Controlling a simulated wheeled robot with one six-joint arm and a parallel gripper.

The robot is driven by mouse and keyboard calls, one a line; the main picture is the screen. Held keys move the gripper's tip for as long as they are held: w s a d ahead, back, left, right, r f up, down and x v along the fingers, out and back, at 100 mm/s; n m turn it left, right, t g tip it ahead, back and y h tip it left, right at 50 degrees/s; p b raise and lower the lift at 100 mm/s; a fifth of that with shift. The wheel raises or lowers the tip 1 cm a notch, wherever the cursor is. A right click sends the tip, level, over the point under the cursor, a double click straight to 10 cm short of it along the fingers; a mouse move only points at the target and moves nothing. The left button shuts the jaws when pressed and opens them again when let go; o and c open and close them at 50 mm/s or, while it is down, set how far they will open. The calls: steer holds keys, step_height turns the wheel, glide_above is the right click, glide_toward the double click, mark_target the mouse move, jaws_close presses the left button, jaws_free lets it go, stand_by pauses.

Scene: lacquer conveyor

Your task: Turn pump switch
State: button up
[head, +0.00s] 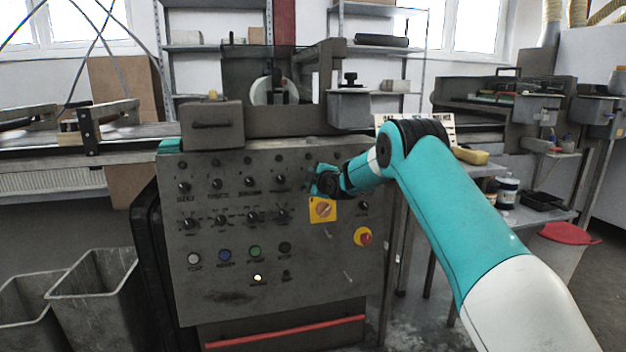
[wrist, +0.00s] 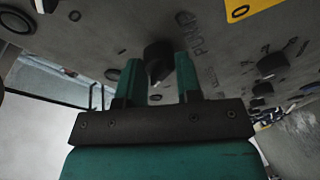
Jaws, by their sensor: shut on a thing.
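The pump switch (wrist: 157,58) is a black rotary knob on the grey control panel (head: 225,305), with the word PUMP printed beside it in the wrist view. My gripper (wrist: 158,62) has its two teal fingers on either side of this knob and is shut on it. In the head view my gripper (head: 316,182) is at the panel's upper right, just above the yellow plate, and it hides the pump switch there.
A yellow plate with an orange main switch (head: 323,209) sits just below my gripper. A red emergency stop (head: 363,237) is lower right. Several black knobs and coloured buttons fill the panel to the left. Grey bins (head: 98,272) stand at the left.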

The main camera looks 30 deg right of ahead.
steer(key=o, duration=0.9)
steer(key=s+r, duration=0.1)
steer(key=s, duration=0.4)
steer(key=s+a+r, duration=0.1)
steer(key=s, duration=0.5)
steer(key=s+r, duration=0.1)
steer(key=s, duration=0.5)
steer(key=shift+a, duration=0.2)
steer(key=shift+f, duration=0.1)
